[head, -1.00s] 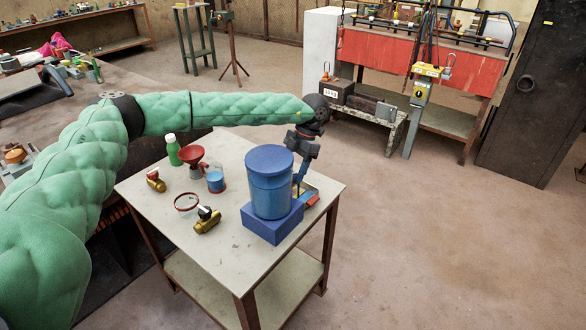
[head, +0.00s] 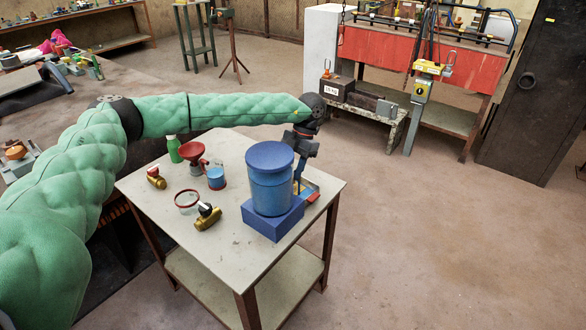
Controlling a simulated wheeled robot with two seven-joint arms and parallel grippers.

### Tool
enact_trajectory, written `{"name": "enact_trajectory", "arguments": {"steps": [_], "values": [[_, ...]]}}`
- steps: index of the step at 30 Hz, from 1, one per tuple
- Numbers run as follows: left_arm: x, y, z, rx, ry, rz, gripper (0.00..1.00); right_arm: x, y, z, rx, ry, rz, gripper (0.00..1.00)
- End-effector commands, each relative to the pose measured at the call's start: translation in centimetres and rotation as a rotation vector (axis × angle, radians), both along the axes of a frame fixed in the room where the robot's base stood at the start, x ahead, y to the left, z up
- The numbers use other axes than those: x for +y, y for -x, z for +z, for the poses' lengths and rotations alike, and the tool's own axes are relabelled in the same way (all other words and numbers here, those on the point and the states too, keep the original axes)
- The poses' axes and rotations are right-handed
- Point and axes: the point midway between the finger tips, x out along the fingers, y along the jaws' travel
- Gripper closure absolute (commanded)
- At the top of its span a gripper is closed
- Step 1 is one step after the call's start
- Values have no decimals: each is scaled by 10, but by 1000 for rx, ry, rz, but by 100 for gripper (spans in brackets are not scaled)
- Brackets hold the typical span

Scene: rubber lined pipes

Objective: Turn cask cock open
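A blue cask (head: 270,182) stands upright on a blue square block (head: 262,226) at the right part of a small pale-topped table (head: 226,255). My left arm comes in from the left and reaches over the back of the table. Its gripper (head: 299,182) points down behind the cask's right side, close to it. The fingertips are partly hidden by the cask, so I cannot tell whether they are open or shut, or touching anything. The cask's cock is not visible from this side. My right gripper is not in view.
On the table stand a red funnel (head: 193,151), a green bottle (head: 173,149), a small blue-filled jar (head: 216,178), a clear red-rimmed cup (head: 187,200) and two brass valves (head: 208,216), (head: 156,178). The floor at right is clear.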

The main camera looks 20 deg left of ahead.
Motion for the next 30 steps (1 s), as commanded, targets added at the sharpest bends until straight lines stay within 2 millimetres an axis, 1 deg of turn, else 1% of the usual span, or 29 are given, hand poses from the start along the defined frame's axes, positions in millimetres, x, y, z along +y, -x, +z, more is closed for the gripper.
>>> {"name": "enact_trajectory", "arguments": {"steps": [1,6,16,17,19,20,30], "values": [[1,0,-2,0,2,35,84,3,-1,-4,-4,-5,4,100],[1,-1,-1,0,1,121,84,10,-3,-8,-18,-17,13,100],[1,-1,0,0,0,134,84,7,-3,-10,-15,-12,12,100],[1,-1,0,0,0,134,56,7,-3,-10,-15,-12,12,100],[1,-1,0,0,0,134,42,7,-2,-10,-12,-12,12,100],[1,-1,0,0,0,134,40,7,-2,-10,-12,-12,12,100],[0,-2,3,-1,1,133,40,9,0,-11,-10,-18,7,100]]}}
